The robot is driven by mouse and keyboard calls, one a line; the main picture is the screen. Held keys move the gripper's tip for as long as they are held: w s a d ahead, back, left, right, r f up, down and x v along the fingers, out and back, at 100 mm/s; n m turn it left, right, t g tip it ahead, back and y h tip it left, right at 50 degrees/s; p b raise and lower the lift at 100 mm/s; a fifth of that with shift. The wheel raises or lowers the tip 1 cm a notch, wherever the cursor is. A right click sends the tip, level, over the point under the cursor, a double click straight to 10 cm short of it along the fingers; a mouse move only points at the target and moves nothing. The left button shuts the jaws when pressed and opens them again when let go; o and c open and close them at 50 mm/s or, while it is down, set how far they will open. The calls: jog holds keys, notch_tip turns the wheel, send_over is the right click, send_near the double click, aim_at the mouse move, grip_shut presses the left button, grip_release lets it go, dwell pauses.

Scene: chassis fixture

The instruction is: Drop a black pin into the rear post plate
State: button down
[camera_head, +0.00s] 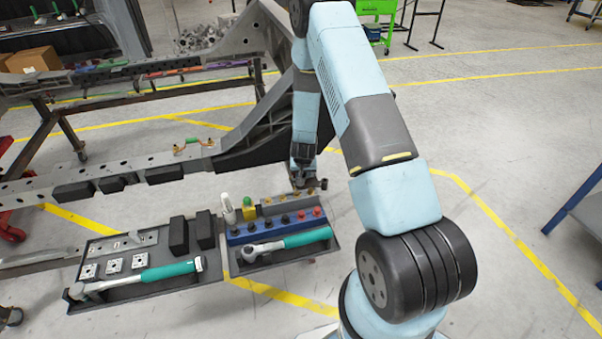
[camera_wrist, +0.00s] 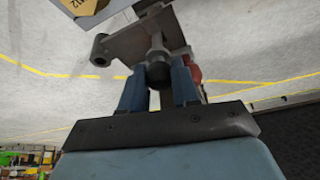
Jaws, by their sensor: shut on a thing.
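In the wrist view my gripper (camera_wrist: 158,88) has its two blue fingers shut on a black pin (camera_wrist: 158,73). The pin's dark head sits between the fingertips and its grey shank points away from me. The shank overlaps a grey metal plate (camera_wrist: 127,46) with a round tube at its left end; I cannot tell whether it is in a hole or only in front. I cannot tell for sure whether this is the rear post plate. In the head view my gripper (camera_head: 304,180) is small, low beside the dark chassis bracket (camera_head: 252,128), and the held pin is not clear.
A blue pin rack (camera_head: 240,239) with black and red pins stands in the right tray, behind a green-handled tool (camera_head: 300,240). The left tray (camera_head: 135,293) holds another green-handled tool and small plates. A chassis rail (camera_head: 110,181) runs left. Open floor lies to the right.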

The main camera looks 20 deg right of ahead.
jog(key=shift+s+a+f, duration=0.25)
jog(key=shift+a+f, duration=0.2)
jog(key=shift+f, duration=0.2)
jog(key=shift+x, duration=0.95)
jog(key=c, duration=1.1)
grip_release()
jog(key=shift+w+a+r, duration=0.1)
jog(key=shift+w, duration=0.2)
jog(key=shift+o, duration=0.6)
jog(key=shift+s+r, duration=0.25)
jog(key=shift+r, duration=0.15)
jog(key=shift+o, duration=1.2)
jog(key=shift+d, duration=0.2)
jog(key=shift+w+d, duration=0.1)
jog(key=shift+r, duration=0.1)
jog(key=shift+c, duration=0.2)
